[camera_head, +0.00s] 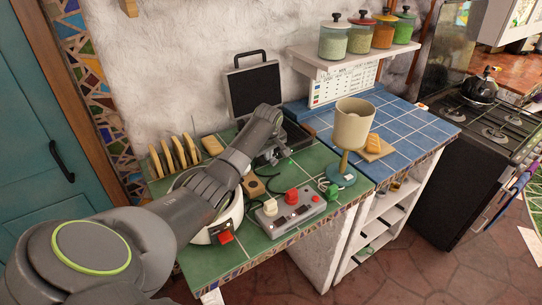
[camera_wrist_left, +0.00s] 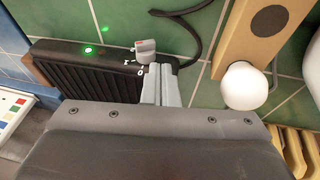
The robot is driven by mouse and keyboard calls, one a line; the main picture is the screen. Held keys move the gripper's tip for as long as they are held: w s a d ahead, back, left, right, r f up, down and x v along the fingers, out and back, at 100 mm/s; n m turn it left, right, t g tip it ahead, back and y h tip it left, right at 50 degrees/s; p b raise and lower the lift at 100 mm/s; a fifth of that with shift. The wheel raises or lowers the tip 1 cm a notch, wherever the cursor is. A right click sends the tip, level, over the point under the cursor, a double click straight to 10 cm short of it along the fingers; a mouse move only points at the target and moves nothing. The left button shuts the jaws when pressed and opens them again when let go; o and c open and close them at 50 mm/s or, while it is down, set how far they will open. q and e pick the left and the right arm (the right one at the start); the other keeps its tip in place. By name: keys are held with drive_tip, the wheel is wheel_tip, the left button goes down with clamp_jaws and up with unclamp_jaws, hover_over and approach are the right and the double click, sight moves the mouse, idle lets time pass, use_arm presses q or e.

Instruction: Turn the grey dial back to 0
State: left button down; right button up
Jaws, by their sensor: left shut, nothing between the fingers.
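The grey dial (camera_wrist_left: 146,50) sits at the edge of a black ribbed appliance in the left wrist view. It has a small red mark on its top, and the pale marks and a 0 are printed beside it. My left gripper (camera_wrist_left: 162,72) is shut and empty, with its fingertips right beside the dial; I cannot tell if they touch it. In the head view my left gripper (camera_head: 272,158) reaches down in front of the open black grill (camera_head: 254,90), and I cannot make out the dial there. My right gripper is out of view.
A green light (camera_wrist_left: 89,50) glows on the appliance. A wooden block (camera_wrist_left: 262,30) and a white knob (camera_wrist_left: 246,86) are close to the right of my fingers. A grey control box (camera_head: 292,214) and a beige lamp (camera_head: 352,125) stand to the right in the head view.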

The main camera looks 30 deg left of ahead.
sight(274, 162)
use_arm(q)
drive_tip(key=shift+w+d+f, duration=0.25)
drive_tip(key=shift+w+f, duration=0.25)
drive_tip(key=shift+f, duration=0.55)
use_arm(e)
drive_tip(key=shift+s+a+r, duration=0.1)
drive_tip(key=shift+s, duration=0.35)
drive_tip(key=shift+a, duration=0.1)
use_arm(q)
drive_tip(key=shift+f+t+p, duration=0.2)
drive_tip(key=shift+t+p, duration=0.1)
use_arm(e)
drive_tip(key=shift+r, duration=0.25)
use_arm(q)
drive_tip(key=shift+s+f+t, duration=0.1)
drive_tip(key=shift+f+t, duration=0.1)
drive_tip(key=shift+t, duration=0.1)
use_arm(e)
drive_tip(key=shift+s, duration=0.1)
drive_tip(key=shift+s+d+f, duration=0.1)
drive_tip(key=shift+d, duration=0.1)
